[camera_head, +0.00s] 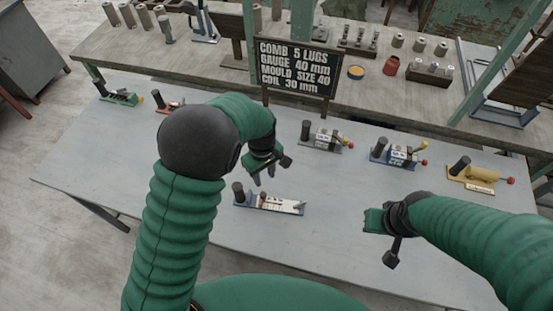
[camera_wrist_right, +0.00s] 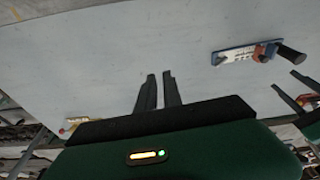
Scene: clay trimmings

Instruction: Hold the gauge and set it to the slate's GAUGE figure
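The gauge (camera_head: 285,207) lies on the grey table, a blue base with a white scale strip, a small reddish slider and an upright dark handle at its left end. It also shows in the right wrist view (camera_wrist_right: 238,54); its setting is too small to read. The slate (camera_head: 297,66) reads "GAUGE 40 mm". My left gripper (camera_head: 263,177) is above and just behind the gauge, fingers apart, empty, not touching it. My right gripper (camera_head: 372,222) is to the right of the gauge; in the right wrist view its fingers (camera_wrist_right: 159,92) are parallel with a narrow empty gap.
Other handled devices stand along the table's back: green (camera_head: 120,97), red (camera_head: 172,106), grey (camera_head: 322,138), blue (camera_head: 395,155) and yellow (camera_head: 474,179). A bench (camera_head: 190,62) with cylinders and jars is behind. The table between gauge and right gripper is clear.

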